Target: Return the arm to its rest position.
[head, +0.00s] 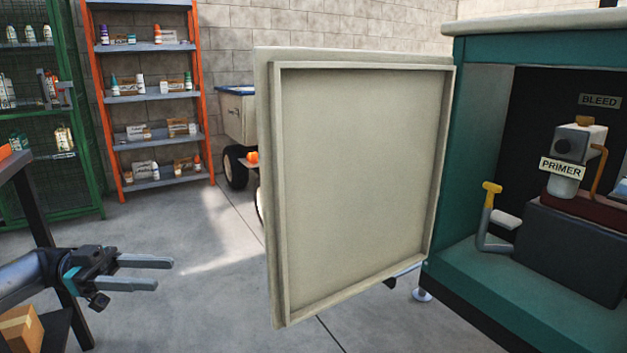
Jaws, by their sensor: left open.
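My left gripper (163,274) is at the lower left, its arm coming in from the left edge. Its two grey fingers point right and are apart, with nothing between them. It is in open air over the floor, well left of the cream door (365,170). The door stands swung open from the teal cabinet (470,155). My right gripper is not in view.
Inside the cabinet are a pump labelled PRIMER (563,175), a BLEED label (599,101) and a yellow-tipped lever (490,205). A dark table (40,220) with a cardboard box (20,328) below is at left. Orange shelves (150,100) stand behind. The floor (200,300) between is clear.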

